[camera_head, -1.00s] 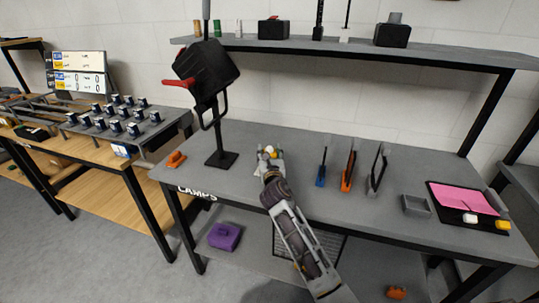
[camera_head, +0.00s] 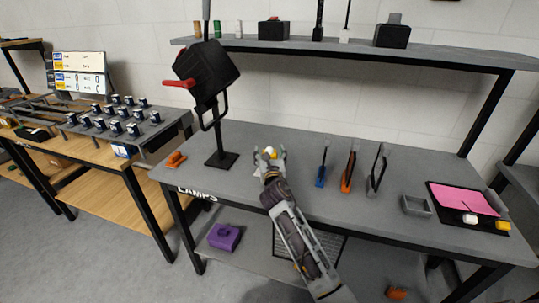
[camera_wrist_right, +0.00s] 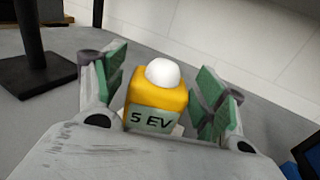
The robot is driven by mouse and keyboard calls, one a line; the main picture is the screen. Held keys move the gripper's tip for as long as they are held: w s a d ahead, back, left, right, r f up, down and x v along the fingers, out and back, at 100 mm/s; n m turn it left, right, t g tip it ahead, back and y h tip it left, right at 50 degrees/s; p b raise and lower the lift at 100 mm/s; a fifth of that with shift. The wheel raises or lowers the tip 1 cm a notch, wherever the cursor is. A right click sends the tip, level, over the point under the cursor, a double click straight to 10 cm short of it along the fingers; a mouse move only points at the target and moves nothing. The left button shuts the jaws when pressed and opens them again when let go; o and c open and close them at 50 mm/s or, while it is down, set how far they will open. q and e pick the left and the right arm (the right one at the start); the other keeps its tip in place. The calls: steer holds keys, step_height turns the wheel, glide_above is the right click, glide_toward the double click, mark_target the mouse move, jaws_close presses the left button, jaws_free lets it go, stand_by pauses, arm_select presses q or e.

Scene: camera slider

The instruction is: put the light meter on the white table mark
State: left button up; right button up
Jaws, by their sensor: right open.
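The light meter is a small yellow block with a white dome (camera_head: 270,152) on the grey lamp table. In the right wrist view the light meter (camera_wrist_right: 157,98) stands upright, with a "5 EV" label facing me. My right gripper (camera_head: 270,155) is open around it, one finger on each side; in the right wrist view gaps show between the green pads (camera_wrist_right: 165,95) and the meter. A bit of the white table mark (camera_head: 258,171) shows by the meter's base; the meter and gripper hide the rest. My left gripper is not in view.
A black lamp on a stand (camera_head: 221,159) rises left of the gripper. Upright blue (camera_head: 321,172), orange (camera_head: 347,178) and grey (camera_head: 374,183) clamp-like tools stand to the right. A grey tray (camera_head: 416,206) is farther right. A shelf (camera_head: 350,49) overhangs the back.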

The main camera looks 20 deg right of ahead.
steer(key=shift+v, duration=1.3)
steer(key=v, duration=0.2)
steer(key=shift+s, duration=0.3)
steer(key=shift+p+v, duration=0.35)
steer(key=shift+v, duration=0.55)
steer(key=v, duration=0.3)
steer(key=shift+s, duration=0.1)
steer(key=shift+s+a, duration=0.1)
steer(key=shift+s, duration=0.7)
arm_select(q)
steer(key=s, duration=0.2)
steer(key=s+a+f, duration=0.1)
arm_select(e)
steer(key=shift+a, duration=0.1)
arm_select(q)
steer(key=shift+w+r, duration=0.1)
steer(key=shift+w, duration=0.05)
